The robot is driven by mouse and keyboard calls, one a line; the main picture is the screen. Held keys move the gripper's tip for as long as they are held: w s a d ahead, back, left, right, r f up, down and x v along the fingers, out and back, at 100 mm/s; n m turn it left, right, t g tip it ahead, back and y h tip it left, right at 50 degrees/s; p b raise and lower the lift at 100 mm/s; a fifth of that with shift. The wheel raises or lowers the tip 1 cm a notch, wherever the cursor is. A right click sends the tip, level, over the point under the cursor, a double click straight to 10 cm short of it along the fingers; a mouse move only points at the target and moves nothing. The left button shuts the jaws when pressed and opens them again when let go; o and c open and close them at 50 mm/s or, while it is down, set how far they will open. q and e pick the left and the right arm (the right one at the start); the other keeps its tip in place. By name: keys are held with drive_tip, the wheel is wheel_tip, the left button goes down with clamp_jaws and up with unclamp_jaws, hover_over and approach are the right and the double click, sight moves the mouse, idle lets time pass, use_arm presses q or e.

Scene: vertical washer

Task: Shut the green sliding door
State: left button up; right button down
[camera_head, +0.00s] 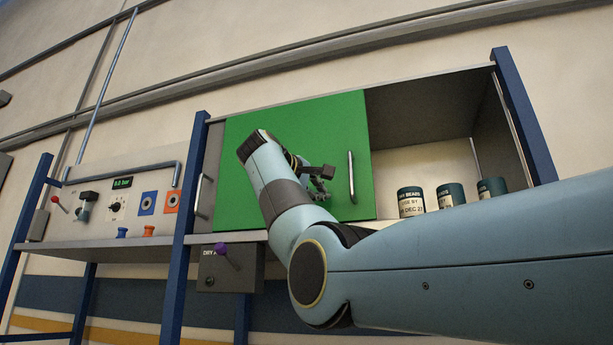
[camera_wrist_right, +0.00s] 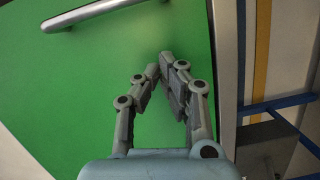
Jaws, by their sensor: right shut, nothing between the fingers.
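My right gripper (camera_head: 322,183) is shut and empty in front of the door, left of the handle. In the right wrist view its fingertips (camera_wrist_right: 164,68) are close together over the green door (camera_wrist_right: 60,90), and the handle (camera_wrist_right: 95,14) lies at the upper left, apart from them. Contact with the door cannot be told. My left gripper is out of view.
Several dark canisters (camera_head: 411,201) stand inside the cabinet's open right part. A second handle (camera_head: 203,196) is left of the door. A control panel (camera_head: 116,205) with valves is at the left. Blue posts (camera_head: 523,115) frame the cabinet.

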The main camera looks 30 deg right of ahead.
drive_tip(key=d, duration=0.1)
drive_tip(key=s, duration=0.1)
drive_tip(key=d, duration=0.1)
drive_tip(key=shift+s+d+f, duration=0.25)
drive_tip(key=shift+d+f, duration=0.05)
drive_tip(key=shift+s+d, duration=0.3)
drive_tip(key=shift+s, duration=0.2)
drive_tip(key=shift+d+f, duration=0.1)
drive_tip(key=shift+f, duration=0.05)
